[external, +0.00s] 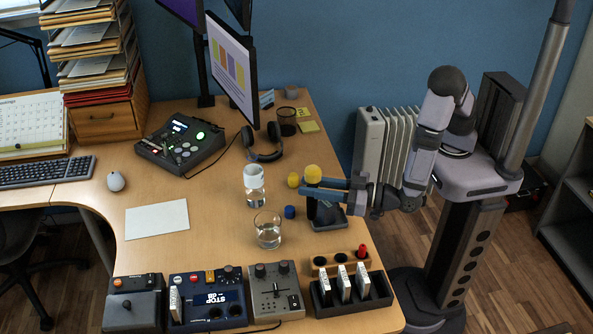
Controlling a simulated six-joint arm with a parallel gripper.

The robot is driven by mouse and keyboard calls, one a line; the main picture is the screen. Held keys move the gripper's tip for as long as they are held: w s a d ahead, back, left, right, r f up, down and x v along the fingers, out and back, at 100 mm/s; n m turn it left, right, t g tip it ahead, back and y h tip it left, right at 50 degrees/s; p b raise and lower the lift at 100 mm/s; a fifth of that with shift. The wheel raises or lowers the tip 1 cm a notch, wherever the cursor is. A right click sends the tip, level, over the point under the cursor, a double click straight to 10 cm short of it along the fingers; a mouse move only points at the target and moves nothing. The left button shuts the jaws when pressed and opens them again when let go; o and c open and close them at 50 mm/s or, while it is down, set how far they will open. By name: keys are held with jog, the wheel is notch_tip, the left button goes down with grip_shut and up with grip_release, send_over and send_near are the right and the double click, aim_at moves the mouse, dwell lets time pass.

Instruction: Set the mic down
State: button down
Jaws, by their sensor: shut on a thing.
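The mic, with a round yellow foam head (313,173), is upright near the right side of the desk. My gripper (318,189) reaches in from the right and its blue fingers are shut on the mic just below the head. The mic's lower body is largely hidden by the fingers. A dark stand or base (328,221) is on the desk directly below; I cannot tell whether the mic touches it.
A wooden holder (340,262) and a black card rack (352,292) are in front. Headphones (264,156) lie behind.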

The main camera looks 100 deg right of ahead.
aim_at(312, 219)
jog(key=shift+f+p, duration=0.3)
jog(key=shift+f, duration=3.55)
jog(key=shift+f, duration=0.1)
jog(key=shift+f, duration=2)
jog(key=shift+f, duration=0.15)
jog(key=c, duration=1.5)
grip_release()
jog(key=shift+o, duration=0.2)
